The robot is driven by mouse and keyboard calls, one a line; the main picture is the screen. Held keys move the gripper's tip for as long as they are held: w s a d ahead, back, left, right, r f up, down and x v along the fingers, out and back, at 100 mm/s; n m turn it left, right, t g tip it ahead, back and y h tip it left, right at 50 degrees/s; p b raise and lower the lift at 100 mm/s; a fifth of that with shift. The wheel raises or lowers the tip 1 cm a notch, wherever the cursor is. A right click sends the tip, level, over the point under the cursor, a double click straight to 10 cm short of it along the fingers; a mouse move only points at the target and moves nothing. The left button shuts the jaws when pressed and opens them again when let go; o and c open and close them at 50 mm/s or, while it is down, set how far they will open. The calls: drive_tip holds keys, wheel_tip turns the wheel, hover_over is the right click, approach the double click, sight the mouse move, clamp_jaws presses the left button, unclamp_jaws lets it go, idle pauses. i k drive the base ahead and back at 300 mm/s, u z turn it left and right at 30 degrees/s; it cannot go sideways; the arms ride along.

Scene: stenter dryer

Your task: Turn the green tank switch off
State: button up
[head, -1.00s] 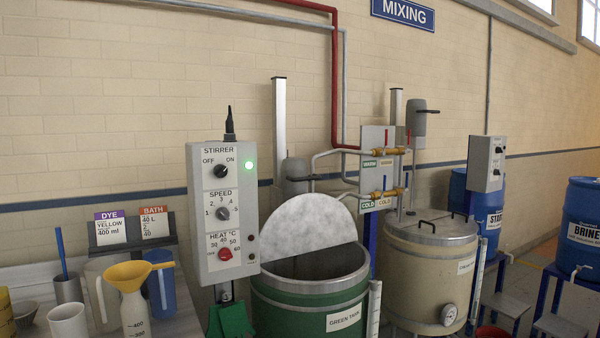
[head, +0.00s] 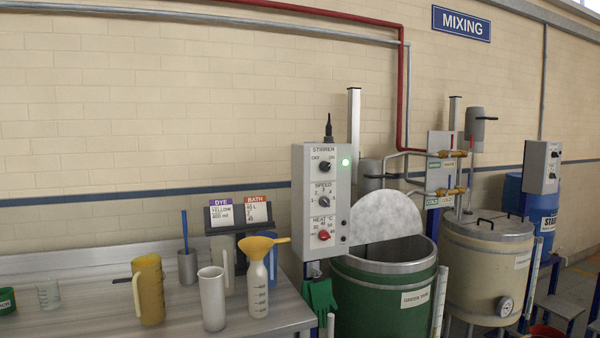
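The grey control box (head: 301,215) stands at the left of the green tank (head: 370,308) in the head view. Its top black knob, the stirrer switch (head: 324,166), sits between OFF on the left and ON on the right; its exact pointing is too small to tell. Below are the black speed knob (head: 324,201) and the red heat knob (head: 324,235). The tank is open at the top with a pale half-lid (head: 388,215) upright behind the opening. My gripper is not in view.
A bench (head: 190,326) at the left holds a mustard jug (head: 151,292), a white cup (head: 212,300) and a funnel bottle (head: 258,285). Green gloves (head: 320,298) hang below the control box. A cream tank (head: 487,265) with its own box (head: 541,167) stands at the right.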

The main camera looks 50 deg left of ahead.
sight(324, 166)
drive_tip(key=k, duration=0.45)
drive_tip(key=u, duration=1.45)
drive_tip(key=i, duration=0.2)
drive_tip(key=u, duration=0.25)
